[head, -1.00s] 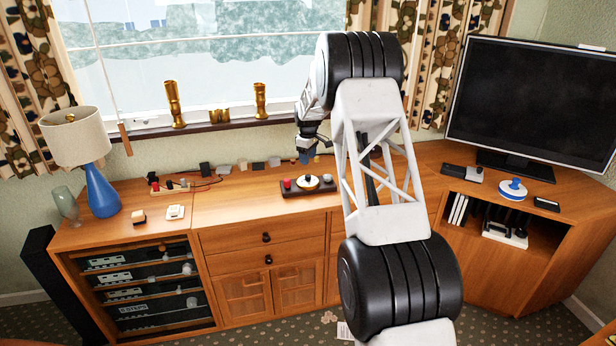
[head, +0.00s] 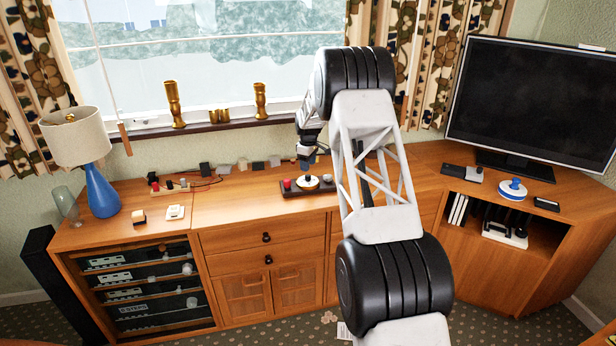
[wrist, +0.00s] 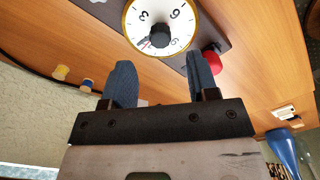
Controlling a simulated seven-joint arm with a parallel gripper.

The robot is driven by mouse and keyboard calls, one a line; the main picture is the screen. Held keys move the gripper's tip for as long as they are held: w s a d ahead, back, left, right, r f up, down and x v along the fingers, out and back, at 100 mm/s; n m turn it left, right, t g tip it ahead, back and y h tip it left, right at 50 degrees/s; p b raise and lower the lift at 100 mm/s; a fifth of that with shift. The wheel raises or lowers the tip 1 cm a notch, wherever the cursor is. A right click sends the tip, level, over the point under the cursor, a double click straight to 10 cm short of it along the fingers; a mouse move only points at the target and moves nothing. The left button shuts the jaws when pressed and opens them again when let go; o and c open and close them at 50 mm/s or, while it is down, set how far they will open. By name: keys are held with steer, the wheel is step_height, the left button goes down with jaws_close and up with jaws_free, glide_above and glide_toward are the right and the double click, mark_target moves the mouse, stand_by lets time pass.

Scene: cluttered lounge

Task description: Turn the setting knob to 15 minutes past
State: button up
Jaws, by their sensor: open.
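The setting knob (wrist: 160,36) is a black knob in the middle of a round white dial (wrist: 135,27) with a yellow rim and printed numbers. In the wrist view the 3, 6 and 9 are legible; I cannot clearly tell which mark the knob points at. In the head view the dial (head: 307,183) sits on a dark base (head: 322,187) on the wooden cabinet. My gripper (wrist: 162,72) has two blue fingers, open and empty, with the knob beyond their tips and roughly between them. In the head view my gripper (head: 308,163) is just above the dial.
A red button (wrist: 212,60) stands beside the dial on the same base. A board with small knobs (head: 168,187), cables and several small blocks lie left and behind. A blue lamp (head: 101,190) stands far left. A television (head: 535,105) is at right.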

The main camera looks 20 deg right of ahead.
mark_target(308, 176)
steer(key=shift+f, duration=3.05)
steer(key=c, duration=0.9)
